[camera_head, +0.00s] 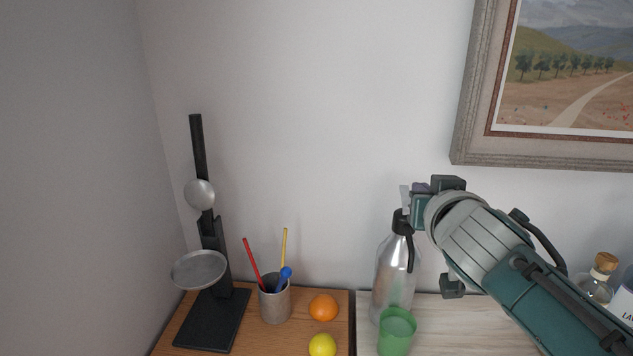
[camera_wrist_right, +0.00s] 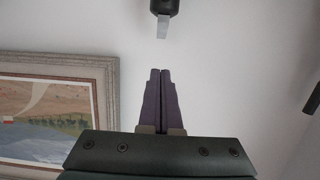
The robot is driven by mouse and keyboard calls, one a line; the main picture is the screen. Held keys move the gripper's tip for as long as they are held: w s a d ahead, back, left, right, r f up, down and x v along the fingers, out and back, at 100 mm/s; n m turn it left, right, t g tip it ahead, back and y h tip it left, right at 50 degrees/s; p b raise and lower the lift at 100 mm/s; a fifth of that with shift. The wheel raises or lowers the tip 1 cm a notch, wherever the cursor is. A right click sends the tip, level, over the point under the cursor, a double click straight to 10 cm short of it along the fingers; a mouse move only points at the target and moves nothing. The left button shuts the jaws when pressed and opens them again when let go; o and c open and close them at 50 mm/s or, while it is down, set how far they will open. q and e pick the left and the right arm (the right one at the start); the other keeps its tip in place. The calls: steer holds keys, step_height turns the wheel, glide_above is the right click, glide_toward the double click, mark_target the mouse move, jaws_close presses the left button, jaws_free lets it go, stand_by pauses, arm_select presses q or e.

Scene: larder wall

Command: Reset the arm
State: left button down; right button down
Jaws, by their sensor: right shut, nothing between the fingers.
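My right arm comes in from the lower right in the head view. Its gripper (camera_head: 420,188) is up in front of the white wall, by the top of a silver bottle (camera_head: 392,278) with a black head. In the right wrist view the two purple fingers (camera_wrist_right: 160,72) lie together, shut with nothing between them. A dark part with a pale tip (camera_wrist_right: 163,22) shows beyond the fingertips; I cannot tell for sure what it belongs to. My left gripper is not in view.
A green cup (camera_head: 397,333) stands before the bottle. To the left are an orange (camera_head: 323,307), a lemon (camera_head: 322,346), a grey cup (camera_head: 274,302) of coloured sticks and a black stand (camera_head: 213,320) with pans. A framed picture (camera_head: 480,100) hangs upper right. A corked bottle (camera_head: 600,280) is at right.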

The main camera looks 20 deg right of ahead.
stand_by(0.3)
steer(key=s+a+f+n+g+y, duration=0.25)
steer(key=s+a, duration=0.35)
steer(key=s, duration=0.3)
steer(key=s+a+f+n+g+y, duration=0.1)
steer(key=s+a+n+g+y, duration=0.3)
steer(key=s, duration=0.6)
steer(key=s+a+f+n+g+y, duration=0.1)
steer(key=s+a+f+n+g, duration=0.15)
steer(key=s+a, duration=0.55)
step_height(320, 180, up, 22)
steer(key=s+d+m+p, duration=0.1)
steer(key=p, duration=2)
steer(key=shift+s+d, duration=0.15)
steer(key=shift+f, duration=0.2)
steer(key=shift+s, duration=0.1)
